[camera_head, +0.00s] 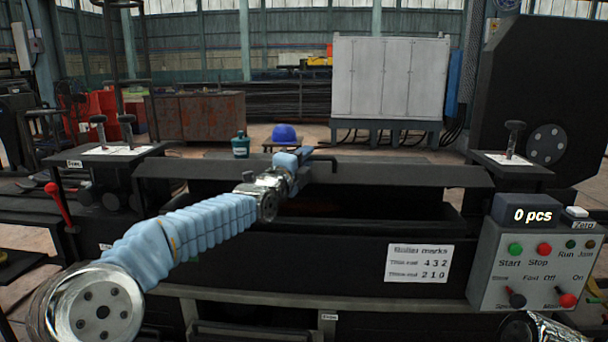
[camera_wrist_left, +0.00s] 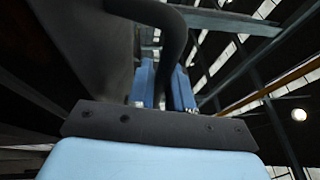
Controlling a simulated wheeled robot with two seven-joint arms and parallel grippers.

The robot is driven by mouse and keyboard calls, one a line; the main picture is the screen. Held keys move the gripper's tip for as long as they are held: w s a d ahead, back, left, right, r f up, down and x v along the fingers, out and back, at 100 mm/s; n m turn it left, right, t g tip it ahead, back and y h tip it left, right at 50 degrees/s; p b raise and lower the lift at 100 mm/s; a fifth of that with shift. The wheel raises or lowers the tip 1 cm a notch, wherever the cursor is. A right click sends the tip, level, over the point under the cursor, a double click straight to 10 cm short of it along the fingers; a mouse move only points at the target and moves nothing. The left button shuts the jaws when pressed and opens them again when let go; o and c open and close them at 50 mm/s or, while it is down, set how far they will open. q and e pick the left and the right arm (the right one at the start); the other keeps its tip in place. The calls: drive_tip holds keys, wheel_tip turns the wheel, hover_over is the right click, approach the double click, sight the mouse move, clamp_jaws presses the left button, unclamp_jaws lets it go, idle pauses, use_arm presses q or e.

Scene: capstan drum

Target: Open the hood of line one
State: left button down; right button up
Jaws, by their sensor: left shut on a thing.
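The hood (camera_head: 400,172) is a long dark panel across the middle of the machine in the head view. A dark gap shows below its front edge. My left gripper (camera_head: 296,160) reaches in from the left to the middle of the hood. Its blue fingers are shut on the dark hood handle (camera_head: 322,159). In the left wrist view the curved black handle (camera_wrist_left: 172,45) passes between the two blue fingers (camera_wrist_left: 165,85). The fingers hide part of the handle. My right gripper is not in view.
A control box (camera_head: 535,265) with buttons and switches stands at the right, under a "0 pcs" counter (camera_head: 524,214). A red lever (camera_head: 58,203) stands at the left. A green bottle (camera_head: 240,145) and blue helmet (camera_head: 284,133) are behind the hood.

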use_arm(q)
drive_tip(key=shift+n+g+y, duration=0.3)
drive_tip(key=shift+g, duration=0.3)
drive_tip(key=shift+w+r+p, duration=0.2)
drive_tip(key=shift+w+r, duration=0.15)
drive_tip(key=shift+r, duration=0.3)
drive_tip(key=shift+w+r+p, duration=0.25)
drive_tip(key=shift+w+r, duration=0.1)
drive_tip(key=shift+r, duration=0.25)
drive_tip(key=shift+w+r+p, duration=0.2)
drive_tip(key=shift+w+r, duration=0.15)
drive_tip(key=shift+r, duration=0.3)
